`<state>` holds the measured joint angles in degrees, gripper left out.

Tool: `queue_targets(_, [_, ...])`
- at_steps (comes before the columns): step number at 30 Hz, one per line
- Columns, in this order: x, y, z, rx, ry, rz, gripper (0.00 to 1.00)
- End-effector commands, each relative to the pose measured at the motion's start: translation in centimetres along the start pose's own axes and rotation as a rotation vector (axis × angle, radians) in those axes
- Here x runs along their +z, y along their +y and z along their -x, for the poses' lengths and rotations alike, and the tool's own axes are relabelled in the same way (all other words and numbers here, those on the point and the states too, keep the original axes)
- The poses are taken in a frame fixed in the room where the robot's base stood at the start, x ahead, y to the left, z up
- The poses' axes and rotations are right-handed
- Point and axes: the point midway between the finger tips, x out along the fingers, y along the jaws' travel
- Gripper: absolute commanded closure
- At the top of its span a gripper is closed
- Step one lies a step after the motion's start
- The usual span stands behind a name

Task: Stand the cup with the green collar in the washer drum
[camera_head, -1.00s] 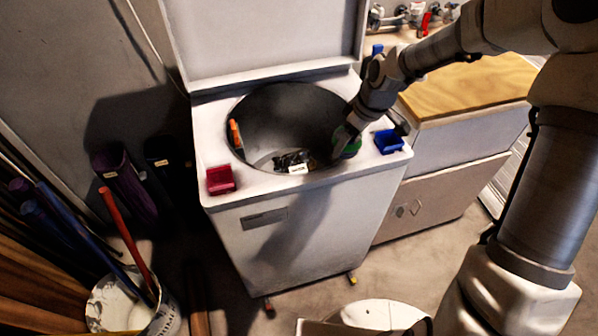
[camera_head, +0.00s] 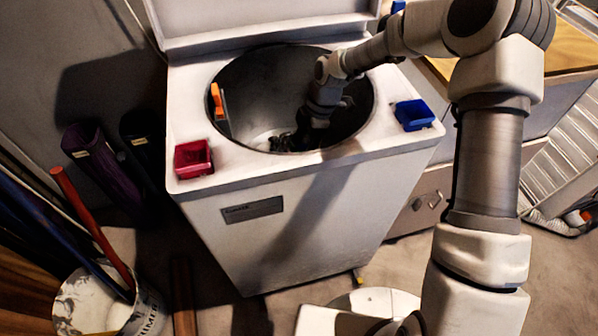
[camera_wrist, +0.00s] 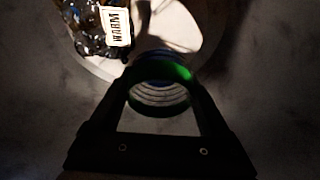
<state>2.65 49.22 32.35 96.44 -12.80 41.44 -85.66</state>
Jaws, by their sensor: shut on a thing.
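The cup with the green collar (camera_wrist: 160,94) sits between the fingers of my gripper (camera_wrist: 162,80) in the wrist view. I look into its ridged, ring-lined inside, and green shows along the collar. My gripper is shut on it. In the head view my gripper (camera_head: 318,118) reaches down inside the open washer drum (camera_head: 265,85), right of its middle. The cup is hidden there behind the gripper and arm. In the wrist view a pale round part of the drum floor (camera_wrist: 175,25) lies beyond the cup. I cannot tell whether the cup touches the floor.
A dark, shiny heap with a WARM label (camera_wrist: 117,28) lies close to the cup, up and left in the wrist view. An orange item (camera_head: 216,100) stands at the drum's left wall. A red tray (camera_head: 193,160) and a blue tray (camera_head: 413,116) flank the opening.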

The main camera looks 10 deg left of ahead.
Motion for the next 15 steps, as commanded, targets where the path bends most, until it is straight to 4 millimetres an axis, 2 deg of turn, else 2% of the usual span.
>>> queue_targets(5, [0.5, 0.0, -2.0, -0.004, 0.001, 0.004, 0.81])
queue_targets(10, [1.3, -0.1, -5.2, -0.004, 0.001, 0.004, 0.81])
queue_targets(15, [1.9, 0.0, -6.8, -0.002, 0.0, 0.003, 0.81])
